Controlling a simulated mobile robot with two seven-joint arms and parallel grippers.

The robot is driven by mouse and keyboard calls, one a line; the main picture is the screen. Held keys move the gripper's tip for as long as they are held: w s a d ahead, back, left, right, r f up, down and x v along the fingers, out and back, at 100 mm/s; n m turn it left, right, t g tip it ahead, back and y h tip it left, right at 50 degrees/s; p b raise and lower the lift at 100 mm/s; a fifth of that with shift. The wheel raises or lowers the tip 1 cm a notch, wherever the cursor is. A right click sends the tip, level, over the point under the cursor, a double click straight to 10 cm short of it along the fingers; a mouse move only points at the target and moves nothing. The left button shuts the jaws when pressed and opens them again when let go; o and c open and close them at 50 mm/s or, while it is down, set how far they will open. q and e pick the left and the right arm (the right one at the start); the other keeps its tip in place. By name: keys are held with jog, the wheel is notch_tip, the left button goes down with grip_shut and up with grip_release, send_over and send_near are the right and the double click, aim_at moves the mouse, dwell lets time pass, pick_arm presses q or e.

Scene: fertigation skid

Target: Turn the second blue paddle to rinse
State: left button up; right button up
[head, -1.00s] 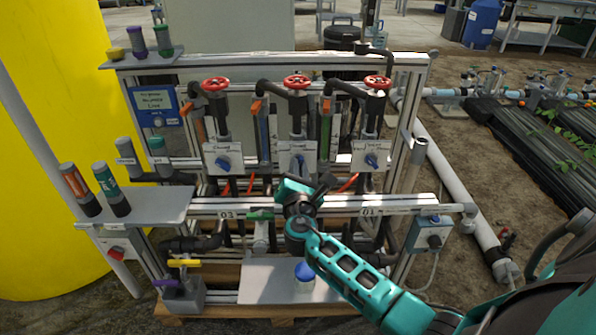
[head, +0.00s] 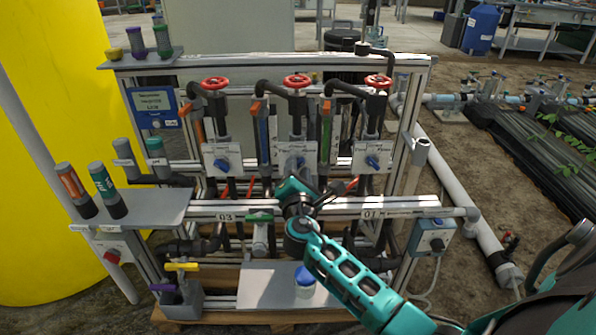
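Three white plates with blue paddles stand in a row on the skid. The left blue paddle (head: 222,163) and right blue paddle (head: 373,162) show clearly. The second blue paddle (head: 298,162) is on the middle plate, under the middle red handwheel. Its exact angle and the plate's lettering are too small to read. My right gripper (head: 338,187) is just below and right of the middle plate, in front of the upper rail, with its dark fingers pointing up and right. It appears apart from the paddle and holds nothing I can make out; its finger gap is unclear. My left gripper is out of view.
Red handwheels (head: 297,81) and pipes stand above the plates. A white rail (head: 400,204) runs below them. A grey side shelf (head: 150,207) holds capped tubes at the left. A blue-lidded jar (head: 304,283) stands on the lower plate. A yellow tank (head: 50,200) fills the left edge.

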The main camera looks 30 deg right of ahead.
jog(key=p+v, duration=0.1)
jog(key=v, duration=1.2)
